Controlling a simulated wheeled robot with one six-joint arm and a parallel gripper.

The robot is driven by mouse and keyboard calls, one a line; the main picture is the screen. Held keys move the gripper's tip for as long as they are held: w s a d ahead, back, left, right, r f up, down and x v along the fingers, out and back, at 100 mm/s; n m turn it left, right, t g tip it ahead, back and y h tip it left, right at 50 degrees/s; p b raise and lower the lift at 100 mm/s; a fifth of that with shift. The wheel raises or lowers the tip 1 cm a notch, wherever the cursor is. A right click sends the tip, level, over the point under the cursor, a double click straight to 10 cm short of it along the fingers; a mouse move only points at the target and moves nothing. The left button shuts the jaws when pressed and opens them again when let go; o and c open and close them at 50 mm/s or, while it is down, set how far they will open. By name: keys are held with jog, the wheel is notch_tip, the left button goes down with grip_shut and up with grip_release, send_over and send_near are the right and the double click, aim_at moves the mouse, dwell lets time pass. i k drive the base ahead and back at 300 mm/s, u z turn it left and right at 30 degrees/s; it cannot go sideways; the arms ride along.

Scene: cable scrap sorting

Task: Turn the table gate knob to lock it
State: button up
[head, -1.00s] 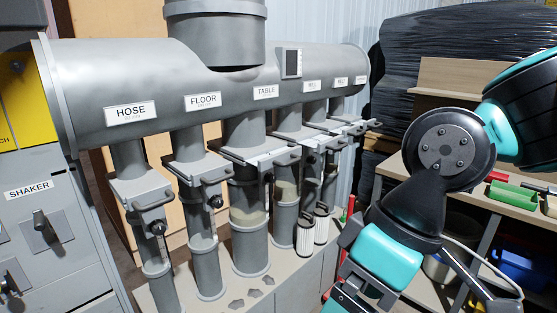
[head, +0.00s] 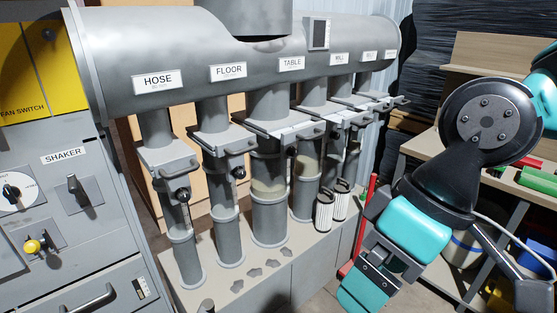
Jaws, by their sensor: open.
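The table gate (head: 285,128) is a grey slide gate on the duct below the TABLE label (head: 291,64), in the middle of the head view. Its black knob (head: 292,152) shows small at the right side of that duct, below the gate's handle. The knob's turned position is too small to tell. My arm comes in from the right, and its teal wrist section hangs at the lower middle right, well apart from the table gate.
Similar gates labelled HOSE (head: 158,80) and FLOOR (head: 228,71) stand to the left, with more to the right. A grey SHAKER cabinet (head: 90,250) with knobs fills the left. A shelf (head: 430,150) and a red post (head: 357,235) stand behind my arm.

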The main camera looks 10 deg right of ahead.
aim_at(291, 151)
jog(key=k, duration=0.5)
jog(key=u, duration=0.55)
jog(key=i, duration=0.9)
jog(key=z, duration=0.7)
